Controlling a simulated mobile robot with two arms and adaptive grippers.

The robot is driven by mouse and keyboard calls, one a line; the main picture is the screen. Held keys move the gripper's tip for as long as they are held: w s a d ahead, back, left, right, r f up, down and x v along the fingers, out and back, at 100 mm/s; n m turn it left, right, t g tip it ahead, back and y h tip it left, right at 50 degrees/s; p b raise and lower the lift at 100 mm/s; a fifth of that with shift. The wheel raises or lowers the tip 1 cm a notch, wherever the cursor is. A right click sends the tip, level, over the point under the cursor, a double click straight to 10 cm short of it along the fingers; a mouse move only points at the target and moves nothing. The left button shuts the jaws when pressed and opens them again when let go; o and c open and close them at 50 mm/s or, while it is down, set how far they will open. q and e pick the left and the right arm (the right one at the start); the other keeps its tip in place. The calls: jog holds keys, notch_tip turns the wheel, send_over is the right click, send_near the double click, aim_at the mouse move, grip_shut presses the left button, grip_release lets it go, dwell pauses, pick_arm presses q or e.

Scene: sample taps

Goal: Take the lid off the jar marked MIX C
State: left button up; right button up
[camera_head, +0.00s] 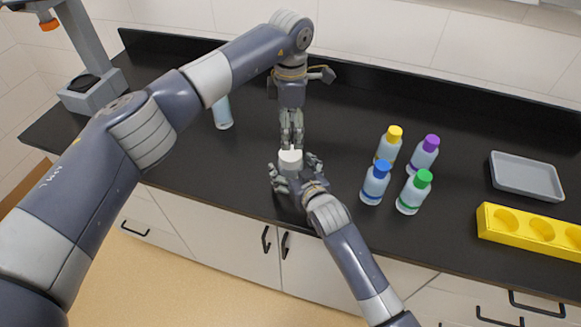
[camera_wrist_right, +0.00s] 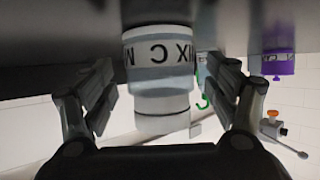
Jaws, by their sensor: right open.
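The jar marked MIX C (camera_wrist_right: 160,48) shows upside down in the right wrist view, with its label readable. Its white lid (camera_wrist_right: 162,115) is on it. In the head view the white lid (camera_head: 290,157) shows near the counter's front edge and the jar body is mostly hidden. My right gripper (camera_head: 296,172) is open, with its fingers on either side of the jar; in the wrist view gaps show between both fingers and the jar. My left gripper (camera_head: 291,138) points down just behind the lid in the head view; its finger opening is unclear.
Bottles with yellow (camera_head: 395,133), purple (camera_head: 431,142), blue (camera_head: 382,168) and green (camera_head: 423,178) caps stand to the right. Further right are a grey tray (camera_head: 525,194) and a yellow rack (camera_head: 520,232). A pale bottle (camera_head: 223,113) stands left, partly behind my left arm.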

pick_arm(q)
jog(key=shift+w+f, duration=0.1)
pick_arm(e)
jog(key=shift+w+a+f, duration=0.2)
jog(key=shift+w+f, duration=0.05)
jog(key=shift+w, duration=0.25)
